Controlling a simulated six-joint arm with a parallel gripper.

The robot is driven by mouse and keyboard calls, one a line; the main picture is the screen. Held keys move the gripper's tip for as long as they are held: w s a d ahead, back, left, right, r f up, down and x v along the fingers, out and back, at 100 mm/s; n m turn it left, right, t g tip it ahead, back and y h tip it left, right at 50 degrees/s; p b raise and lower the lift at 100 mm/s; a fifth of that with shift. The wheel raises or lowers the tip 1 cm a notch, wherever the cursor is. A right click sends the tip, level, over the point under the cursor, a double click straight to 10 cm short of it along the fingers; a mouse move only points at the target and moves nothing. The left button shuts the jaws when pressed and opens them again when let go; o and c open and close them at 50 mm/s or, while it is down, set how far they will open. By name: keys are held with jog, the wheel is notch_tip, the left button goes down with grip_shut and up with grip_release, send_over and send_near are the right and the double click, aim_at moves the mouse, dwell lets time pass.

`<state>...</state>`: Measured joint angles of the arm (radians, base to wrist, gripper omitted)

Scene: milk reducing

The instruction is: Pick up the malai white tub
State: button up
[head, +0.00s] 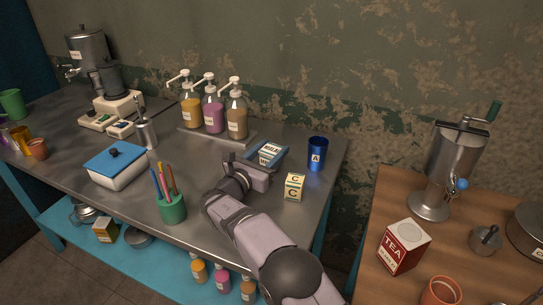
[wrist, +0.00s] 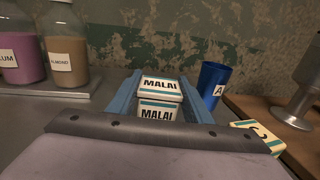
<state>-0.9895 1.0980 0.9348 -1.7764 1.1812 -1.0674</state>
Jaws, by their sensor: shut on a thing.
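The malai white tub (head: 269,152) is at the right part of the metal counter, a white box with a teal stripe and the word MALAI. In the wrist view the malai tub (wrist: 158,98) sits between the two blue fingers, its label facing me. My gripper (head: 264,156) is shut on the tub, with a finger on either side of it. The tub's lower part is hidden by the gripper's dark edge in the wrist view. Whether it touches the counter or is lifted, I cannot tell.
A blue cup marked A (head: 318,154) stands close to the right, and a cream box marked C (head: 294,187) in front of it. Pump bottles (head: 213,115) stand on a tray behind left. A green pen cup (head: 172,208) is at the front left.

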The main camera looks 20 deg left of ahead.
aim_at(272, 149)
notch_tip(272, 149, up, 8)
jog(key=shift+r, duration=0.25)
